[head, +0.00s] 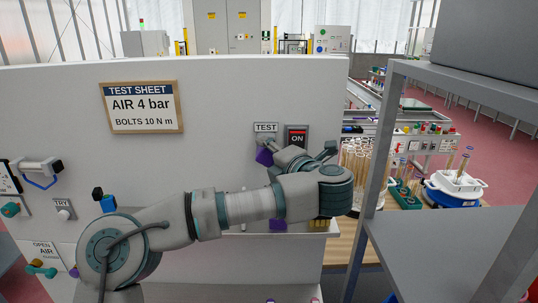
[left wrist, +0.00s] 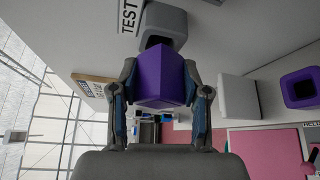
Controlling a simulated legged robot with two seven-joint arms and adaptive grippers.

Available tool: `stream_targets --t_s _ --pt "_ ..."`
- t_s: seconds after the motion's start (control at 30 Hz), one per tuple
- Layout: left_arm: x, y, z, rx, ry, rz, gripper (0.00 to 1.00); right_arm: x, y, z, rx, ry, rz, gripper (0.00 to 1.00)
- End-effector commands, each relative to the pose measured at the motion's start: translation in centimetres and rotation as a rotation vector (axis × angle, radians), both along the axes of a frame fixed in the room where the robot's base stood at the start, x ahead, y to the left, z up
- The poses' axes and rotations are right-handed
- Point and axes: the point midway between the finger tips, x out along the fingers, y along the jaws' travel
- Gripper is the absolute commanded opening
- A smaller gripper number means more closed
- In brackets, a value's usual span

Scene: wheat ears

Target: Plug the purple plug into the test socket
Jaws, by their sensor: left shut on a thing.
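The purple plug (left wrist: 162,77) is held between the two fingers of my left gripper (left wrist: 161,95), which is shut on it. In the head view the plug (head: 264,157) shows just below the grey test socket (head: 267,142), under the TEST label (head: 265,127). In the left wrist view the socket (left wrist: 166,20) lies right behind the plug, and the plug covers part of it. I cannot tell whether the plug touches the socket or is inside it. My left gripper (head: 283,155) is close to the white panel. My right gripper is out of view.
An ON switch (head: 297,137) is beside the socket on the panel. Another purple square piece (left wrist: 300,88) shows at the right in the left wrist view. A grey shelf rack (head: 450,240) stands at the right, with brown wheat-ear tubes (head: 355,165) behind it.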

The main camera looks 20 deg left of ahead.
Motion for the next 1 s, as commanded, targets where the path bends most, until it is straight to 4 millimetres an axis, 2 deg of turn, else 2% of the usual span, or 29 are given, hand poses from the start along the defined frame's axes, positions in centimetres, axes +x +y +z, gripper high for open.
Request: stream_targets --t_s 0.53,0.57,0.63,0.67,1.0 --pt "1.6 0.4 0.0 0.0 0.0 0.0 0.0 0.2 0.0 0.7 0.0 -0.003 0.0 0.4" --pt "1.5 0.4 0.0 0.0 0.0 0.0 0.54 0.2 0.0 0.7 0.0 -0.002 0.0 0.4" --pt "1.5 0.4 0.0 0.0 0.0 0.0 0.71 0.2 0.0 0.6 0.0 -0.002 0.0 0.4" --pt "1.5 0.4 0.0 0.0 0.0 0.0 0.75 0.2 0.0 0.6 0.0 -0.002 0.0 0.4" --pt "1.3 0.2 0.0 0.001 0.001 0.0 0.75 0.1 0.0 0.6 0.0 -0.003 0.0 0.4"
